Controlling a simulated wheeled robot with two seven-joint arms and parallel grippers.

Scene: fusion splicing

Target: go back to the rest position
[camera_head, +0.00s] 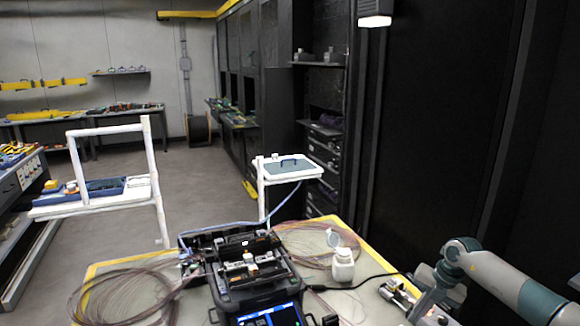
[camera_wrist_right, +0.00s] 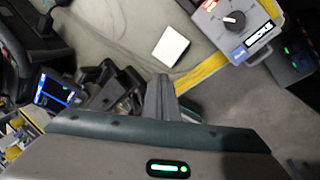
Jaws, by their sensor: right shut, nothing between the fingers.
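My right arm comes in from the right in the head view, and its gripper (camera_head: 424,306) is low over the right side of the work table (camera_head: 372,262). In the right wrist view the two grey fingers (camera_wrist_right: 161,98) are together, with nothing between them. The black fusion splicer (camera_head: 250,272) stands on the table to the left of this gripper, its screen lit. Its screen also shows in the right wrist view (camera_wrist_right: 54,91). My left gripper cannot be made out in either view.
A white bottle (camera_head: 343,266) stands right of the splicer. Fiber coils (camera_head: 125,292) lie at left. A grey box with a knob (camera_wrist_right: 232,22) and a white pad (camera_wrist_right: 171,46) show in the wrist view. Dark cabinets (camera_head: 440,130) stand at right; white carts (camera_head: 160,205) stand beyond the table.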

